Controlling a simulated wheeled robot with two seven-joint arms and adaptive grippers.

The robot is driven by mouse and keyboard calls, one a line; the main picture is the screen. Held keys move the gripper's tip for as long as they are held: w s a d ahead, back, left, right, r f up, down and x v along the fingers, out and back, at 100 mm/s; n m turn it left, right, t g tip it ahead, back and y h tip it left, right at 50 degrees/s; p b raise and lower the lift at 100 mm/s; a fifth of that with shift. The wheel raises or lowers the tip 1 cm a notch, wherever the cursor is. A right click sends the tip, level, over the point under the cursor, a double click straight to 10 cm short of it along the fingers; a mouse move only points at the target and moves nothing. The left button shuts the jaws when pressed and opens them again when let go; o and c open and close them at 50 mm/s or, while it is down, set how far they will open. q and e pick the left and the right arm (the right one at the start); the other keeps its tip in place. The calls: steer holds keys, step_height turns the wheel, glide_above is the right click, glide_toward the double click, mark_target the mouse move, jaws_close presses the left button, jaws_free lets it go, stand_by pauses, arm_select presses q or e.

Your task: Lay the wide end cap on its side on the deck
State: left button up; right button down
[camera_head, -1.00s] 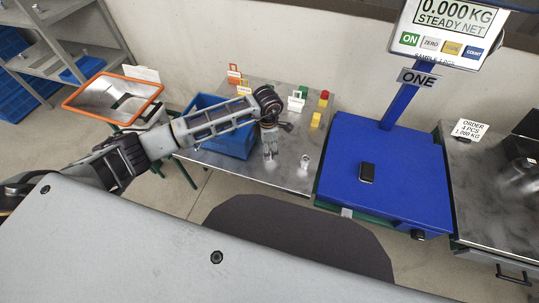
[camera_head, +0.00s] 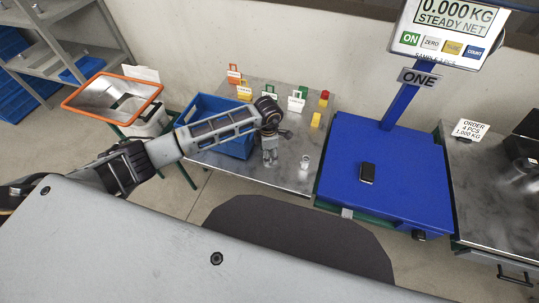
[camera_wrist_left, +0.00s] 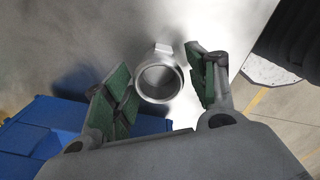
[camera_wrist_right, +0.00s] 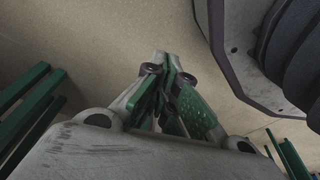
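The end cap (camera_head: 305,161) is a small silvery metal cylinder standing on the grey metal deck (camera_head: 285,178), near its right edge. In the left wrist view I look down into its round open mouth (camera_wrist_left: 159,81), with a small tab at its rim. My left gripper (camera_head: 269,157) points down, left of the cap and apart from it in the head view. In the left wrist view its green-padded fingers (camera_wrist_left: 163,86) are spread, with the cap showing between and beyond them. My right gripper (camera_wrist_right: 165,75) has its fingers together, empty, over the floor; the head view does not show it.
A blue bin (camera_head: 238,146) stands on the left of the deck. Coloured blocks and small sign cards (camera_head: 296,103) line its back. A blue scale (camera_head: 400,165) with a dark phone-like object (camera_head: 367,173) stands right of the deck. An orange-rimmed tray (camera_head: 90,107) is at left.

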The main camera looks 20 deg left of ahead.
arm_select(q)
steer(key=c, duration=0.9)
arm_select(e)
steer(key=shift+w+a, duration=0.1)
arm_select(q)
steer(key=shift+r, duration=0.15)
